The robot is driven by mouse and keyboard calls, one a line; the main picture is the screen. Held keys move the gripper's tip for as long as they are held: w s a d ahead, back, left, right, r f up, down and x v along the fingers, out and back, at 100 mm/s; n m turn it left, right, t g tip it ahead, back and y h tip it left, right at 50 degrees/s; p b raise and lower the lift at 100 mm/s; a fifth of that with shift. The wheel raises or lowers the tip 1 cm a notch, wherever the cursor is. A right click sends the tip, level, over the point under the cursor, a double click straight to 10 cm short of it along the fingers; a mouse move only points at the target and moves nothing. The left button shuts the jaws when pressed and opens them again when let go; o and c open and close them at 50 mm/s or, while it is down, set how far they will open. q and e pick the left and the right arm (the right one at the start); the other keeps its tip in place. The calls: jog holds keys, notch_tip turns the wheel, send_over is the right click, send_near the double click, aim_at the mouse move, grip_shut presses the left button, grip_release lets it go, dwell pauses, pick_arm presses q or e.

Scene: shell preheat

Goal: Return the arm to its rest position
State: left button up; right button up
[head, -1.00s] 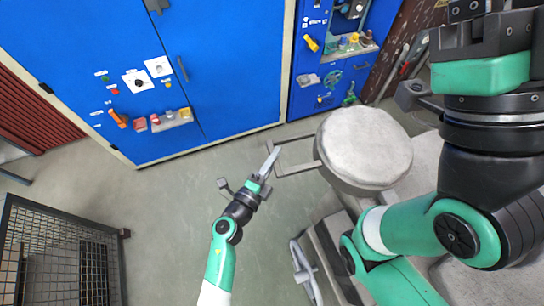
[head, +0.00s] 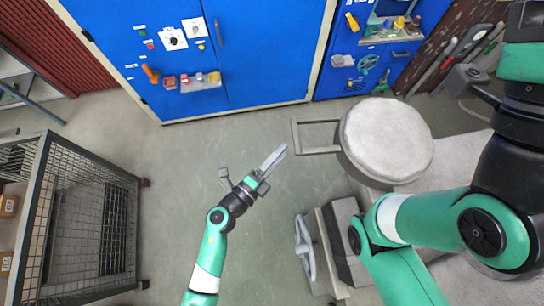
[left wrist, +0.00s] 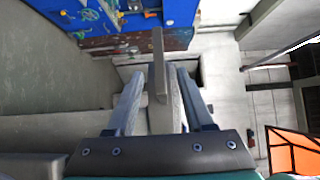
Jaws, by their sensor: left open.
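My left gripper (head: 274,160) is open and empty at the end of my green and black left arm (head: 212,245), above the grey floor. It also shows in the left wrist view (left wrist: 158,75), fingers apart with a grey bar (left wrist: 158,55) visible in the gap beyond them. In the head view the gripper is just left of a grey U-shaped handle (head: 318,152) on a round pale grey drum (head: 386,139), with a visible gap between. My right arm (head: 430,215) fills the right side; its fingers are out of view.
A blue cabinet (head: 270,60) with switches and a small shelf stands behind. A blue tool panel (head: 340,75) is to its right. A wire mesh cage (head: 75,215) stands at left. A grey machine with a handwheel (head: 304,248) is below the drum. Floor around my left arm is clear.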

pick_arm(q)
jog(key=v, duration=0.3)
jog(key=shift+s+a, duration=0.2)
jog(key=shift+s, duration=0.05)
